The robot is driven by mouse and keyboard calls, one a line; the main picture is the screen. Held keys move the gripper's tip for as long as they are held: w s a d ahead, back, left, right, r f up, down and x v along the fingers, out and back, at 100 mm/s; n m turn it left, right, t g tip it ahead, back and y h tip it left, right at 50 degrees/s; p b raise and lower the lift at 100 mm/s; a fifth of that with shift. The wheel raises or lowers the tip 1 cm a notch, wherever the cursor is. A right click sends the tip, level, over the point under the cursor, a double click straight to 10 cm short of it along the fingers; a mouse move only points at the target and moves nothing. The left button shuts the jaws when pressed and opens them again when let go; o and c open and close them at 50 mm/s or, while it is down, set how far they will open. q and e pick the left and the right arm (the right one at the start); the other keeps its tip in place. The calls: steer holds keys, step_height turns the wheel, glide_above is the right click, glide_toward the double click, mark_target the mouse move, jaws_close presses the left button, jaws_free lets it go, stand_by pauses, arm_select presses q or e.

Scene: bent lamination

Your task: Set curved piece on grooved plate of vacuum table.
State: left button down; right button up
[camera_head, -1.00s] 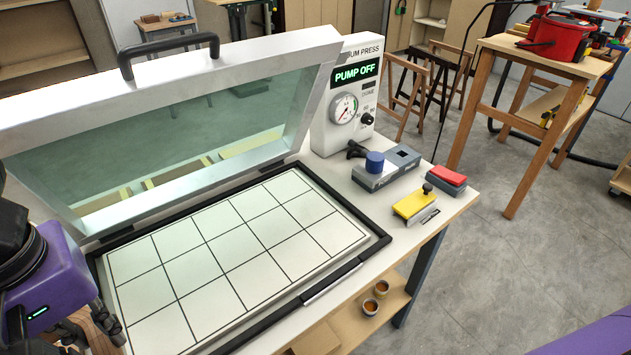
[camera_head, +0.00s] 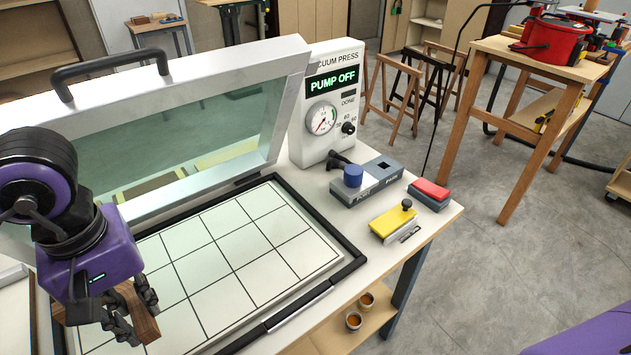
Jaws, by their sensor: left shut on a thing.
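The vacuum table's white grooved plate (camera_head: 237,283) lies bare inside a black frame, with the lid (camera_head: 180,75) propped open behind it. My left gripper (camera_head: 128,315) is over the plate's left part at the lower left. It is shut on a brown wooden piece (camera_head: 140,312), most likely the curved piece. Most of this piece is hidden behind the fingers, so its full shape cannot be told. Whether it touches the plate cannot be told. My right gripper is not in view.
The press control box (camera_head: 333,103) reads PUMP OFF. A grey block with a blue knob (camera_head: 353,176), a yellow tool (camera_head: 393,223) and a red-topped block (camera_head: 429,193) stand right of the frame. The plate's middle and right are clear.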

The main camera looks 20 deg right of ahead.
arm_select(q)
steer(key=w+d+f, duration=0.1)
steer(key=w+f, duration=0.1)
steer(key=w+d+f, duration=0.1)
steer(key=w+f, duration=0.1)
steer(key=w+d+f, duration=0.1)
steer(key=w+f, duration=0.1)
steer(key=shift+w+d, duration=0.2)
steer(key=shift+d, duration=0.1)
steer(key=shift+w+d+f, duration=0.3)
steer(key=shift+w+f, duration=0.2)
steer(key=shift+f, duration=0.2)
steer(key=shift+f+p, duration=0.3)
steer(key=shift+f, duration=1.25)
steer(key=shift+f, duration=0.2)
steer(key=c, duration=1.6)
jaws_free()
step_height(320, 180, up, 12)
steer(key=shift+r, duration=0.2)
